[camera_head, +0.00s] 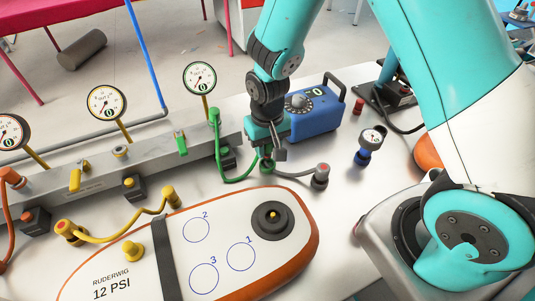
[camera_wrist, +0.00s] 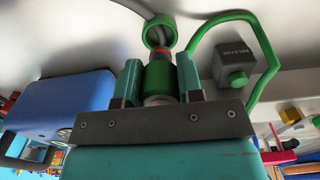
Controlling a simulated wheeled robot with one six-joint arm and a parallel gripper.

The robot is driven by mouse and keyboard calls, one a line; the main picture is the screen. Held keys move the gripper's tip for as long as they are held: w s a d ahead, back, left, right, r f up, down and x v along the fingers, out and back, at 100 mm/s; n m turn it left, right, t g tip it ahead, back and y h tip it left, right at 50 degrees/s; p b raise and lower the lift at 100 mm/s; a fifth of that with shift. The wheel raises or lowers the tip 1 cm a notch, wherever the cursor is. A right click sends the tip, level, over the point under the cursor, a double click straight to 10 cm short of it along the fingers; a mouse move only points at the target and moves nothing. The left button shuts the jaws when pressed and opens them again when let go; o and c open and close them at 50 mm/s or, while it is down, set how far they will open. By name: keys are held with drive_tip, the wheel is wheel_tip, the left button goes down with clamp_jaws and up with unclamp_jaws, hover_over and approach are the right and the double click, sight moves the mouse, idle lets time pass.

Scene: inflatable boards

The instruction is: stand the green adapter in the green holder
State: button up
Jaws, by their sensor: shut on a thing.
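My gripper (camera_head: 266,150) points down over the table right of the green hose. It is shut on the green adapter (camera_wrist: 160,78), a short green cylinder with a red band and a pale end, which sits between the two fingers in the wrist view. I cannot tell for sure whether the block or the ring is the green holder.
A blue box (camera_head: 313,108) stands close behind my gripper. A green hose (camera_head: 219,150) loops at its left. A grey hose (camera_head: 298,169) runs right to a grey fitting. The white board (camera_head: 120,275) lies in front. Gauges and a grey rail (camera_head: 90,180) are at left.

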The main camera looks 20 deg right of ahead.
drive_tip(key=shift+f, duration=1.9)
drive_tip(key=shift+f, duration=0.2)
drive_tip(key=o, duration=0.9)
drive_tip(key=shift+r, duration=0.1)
wheel_tip(320, 180, up, 12)
drive_tip(key=shift+r+b, duration=0.15)
drive_tip(key=shift+b, duration=0.3)
drive_tip(key=s+a+r+n+y, duration=0.1)
drive_tip(key=s+r+n, duration=0.1)
drive_tip(key=s+r, duration=0.3)
drive_tip(key=s+a+r+n+y, duration=0.1)
drive_tip(key=s+a+r+n, duration=0.1)
drive_tip(key=s+r, duration=0.3)
drive_tip(key=s+a+r+n+y, duration=0.1)
drive_tip(key=s+r+n+y, duration=0.1)
drive_tip(key=s+r, duration=0.3)
drive_tip(key=shift+s+a+n, duration=0.15)
drive_tip(key=shift+s+n, duration=0.15)
drive_tip(key=shift+s, duration=0.6)
drive_tip(key=shift+s+a+n, duration=0.15)
drive_tip(key=shift+s+n, duration=0.15)
drive_tip(key=shift+s, duration=0.6)
